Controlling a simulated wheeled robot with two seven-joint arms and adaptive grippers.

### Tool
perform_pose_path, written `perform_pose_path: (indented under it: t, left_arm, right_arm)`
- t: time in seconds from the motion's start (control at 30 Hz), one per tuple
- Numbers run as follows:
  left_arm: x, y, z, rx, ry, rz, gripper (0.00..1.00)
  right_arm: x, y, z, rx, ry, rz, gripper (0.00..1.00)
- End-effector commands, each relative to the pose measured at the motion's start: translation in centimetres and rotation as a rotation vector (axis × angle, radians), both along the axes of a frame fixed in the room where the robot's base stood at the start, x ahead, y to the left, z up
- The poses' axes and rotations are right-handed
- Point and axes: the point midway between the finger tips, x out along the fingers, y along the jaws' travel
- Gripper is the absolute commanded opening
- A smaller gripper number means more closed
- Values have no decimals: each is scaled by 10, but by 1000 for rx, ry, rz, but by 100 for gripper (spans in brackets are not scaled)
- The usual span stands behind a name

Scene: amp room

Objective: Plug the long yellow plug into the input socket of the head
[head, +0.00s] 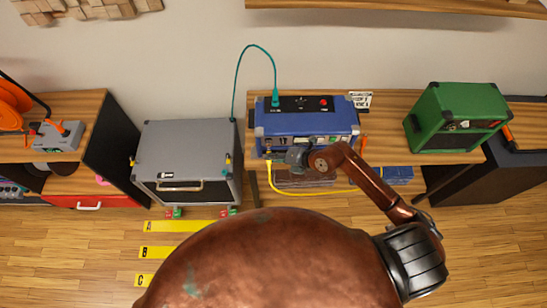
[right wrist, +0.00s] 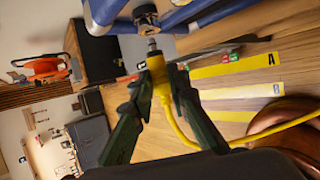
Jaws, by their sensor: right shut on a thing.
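The blue amp head (head: 300,128) stands on a wooden shelf in the head view. My right gripper (head: 288,156) is in front of its lower left front. In the right wrist view the gripper (right wrist: 159,80) is shut on the yellow plug (right wrist: 157,70), whose metal tip points at a dark round socket (right wrist: 146,16) on the blue head. Part of the metal shaft shows between plug body and socket; I cannot tell whether the tip is inside. The yellow cable (head: 310,193) hangs from the plug and loops right. My left gripper is not in view.
A grey cabinet (head: 185,150) stands left of the blue head, and a green amp (head: 455,120) stands to the right. A teal cable (head: 236,82) arches from the head's top down behind the cabinet. Yellow lettered strips (head: 180,226) lie on the floor.

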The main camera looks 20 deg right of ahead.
Motion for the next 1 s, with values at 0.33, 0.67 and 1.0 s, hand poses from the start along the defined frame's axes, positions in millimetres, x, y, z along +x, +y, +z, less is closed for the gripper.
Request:
perform_pose_path:
  t: [0.33,0.67,1.0]
  left_arm:
    - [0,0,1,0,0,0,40]
    - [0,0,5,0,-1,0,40]
    - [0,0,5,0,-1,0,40]
  right_arm:
    - [1,0,0,0,0,0,0]
    - [3,-1,0,0,0,0,0]
    - [3,-1,0,0,0,0,0]
